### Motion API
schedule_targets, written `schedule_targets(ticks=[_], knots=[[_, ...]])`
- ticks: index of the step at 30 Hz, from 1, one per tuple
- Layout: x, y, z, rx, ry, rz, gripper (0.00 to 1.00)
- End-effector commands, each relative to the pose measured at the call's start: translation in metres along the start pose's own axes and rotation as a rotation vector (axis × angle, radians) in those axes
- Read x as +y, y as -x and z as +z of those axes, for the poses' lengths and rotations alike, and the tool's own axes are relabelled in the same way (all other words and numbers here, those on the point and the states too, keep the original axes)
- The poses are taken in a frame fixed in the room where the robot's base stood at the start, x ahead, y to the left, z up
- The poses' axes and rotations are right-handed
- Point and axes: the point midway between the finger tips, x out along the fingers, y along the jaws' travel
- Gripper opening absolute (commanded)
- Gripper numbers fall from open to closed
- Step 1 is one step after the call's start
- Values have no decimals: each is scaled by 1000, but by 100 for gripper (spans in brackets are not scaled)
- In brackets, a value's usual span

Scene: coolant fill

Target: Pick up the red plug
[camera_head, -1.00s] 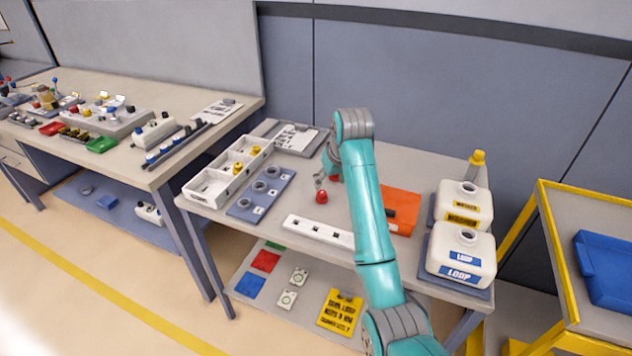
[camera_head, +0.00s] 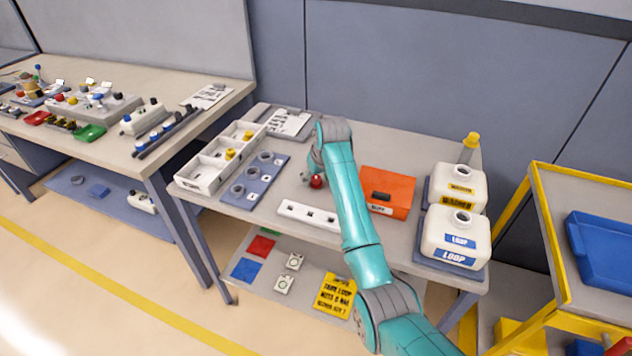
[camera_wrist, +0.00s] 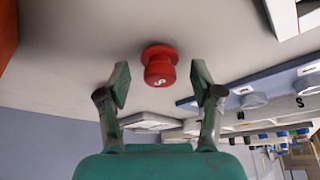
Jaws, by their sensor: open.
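The red plug (camera_head: 316,181) stands on the grey table in the head view, just left of my arm. In the wrist view the red plug (camera_wrist: 159,68) has a wide flange and a round knob with a pale mark. My gripper (camera_wrist: 162,86) is open, with one finger to each side of the plug's line and the plug a little beyond the fingertips. No contact shows. In the head view my gripper (camera_head: 306,177) is small and partly hidden by my arm, close to the plug.
A white strip with square holes (camera_head: 294,210) lies in front of the plug. A blue-grey holder with round sockets (camera_head: 241,201) and a white tray with yellow plugs (camera_head: 196,183) stand left. An orange box (camera_head: 400,184) and white jugs (camera_head: 446,240) are right.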

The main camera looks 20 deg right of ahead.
Motion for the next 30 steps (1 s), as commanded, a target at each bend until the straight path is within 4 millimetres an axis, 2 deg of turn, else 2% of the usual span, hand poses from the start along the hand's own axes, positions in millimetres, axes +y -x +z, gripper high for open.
schedule_targets(ticks=[3, 10, 15, 25, 30], knots=[[0, -7, 0, 0, 0, 0, 66], [0, -8, 0, 1, 0, 0, 66], [0, -8, 0, 1, 0, 0, 24], [0, -7, 0, 1, 0, 0, 24], [0, 5, -6, 3, 0, 0, 24]])
